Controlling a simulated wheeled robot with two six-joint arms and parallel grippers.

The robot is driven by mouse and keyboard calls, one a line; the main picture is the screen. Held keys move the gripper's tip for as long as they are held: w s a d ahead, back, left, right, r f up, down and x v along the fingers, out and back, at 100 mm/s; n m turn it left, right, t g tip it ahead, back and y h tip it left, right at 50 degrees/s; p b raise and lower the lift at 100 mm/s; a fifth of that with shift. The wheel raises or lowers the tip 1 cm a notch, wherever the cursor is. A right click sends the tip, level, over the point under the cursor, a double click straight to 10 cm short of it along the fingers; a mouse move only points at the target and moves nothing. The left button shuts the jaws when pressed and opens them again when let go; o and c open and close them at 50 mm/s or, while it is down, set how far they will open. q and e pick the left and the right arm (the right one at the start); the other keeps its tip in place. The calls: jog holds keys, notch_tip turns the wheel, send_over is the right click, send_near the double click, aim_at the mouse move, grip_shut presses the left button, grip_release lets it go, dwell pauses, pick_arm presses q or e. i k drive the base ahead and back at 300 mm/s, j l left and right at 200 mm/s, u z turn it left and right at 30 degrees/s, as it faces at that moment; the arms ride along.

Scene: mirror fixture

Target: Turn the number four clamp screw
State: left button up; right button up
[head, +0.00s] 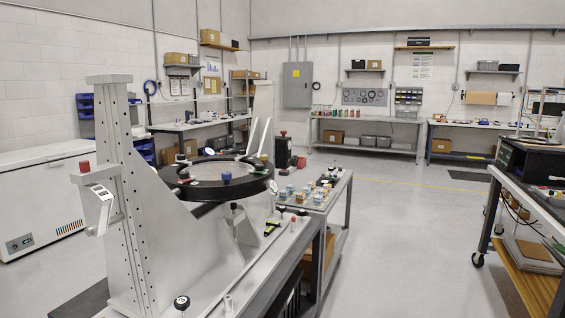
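The mirror fixture stands at the left front. Its grey-white upright (128,200) has rows of holes and a large angled plate. A black ring (205,190) lies flat on it around a pale round face (218,170). No numbers are readable, so I cannot tell which is the number four clamp screw. Neither of my grippers is in view.
A bench (322,197) with many small parts stands just behind the fixture. A cart (525,205) with a black instrument is at the right. A white chest (45,200) is at the left. The floor (405,235) between bench and cart is open.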

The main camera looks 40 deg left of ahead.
aim_at(184, 175)
jog(key=i+l+u, duration=0.1)
jog(key=i, duration=0.4)
jog(key=i+l+u, duration=0.1)
jog(key=i, duration=0.35)
jog(key=i+l+u, duration=0.1)
jog(key=i, duration=0.4)
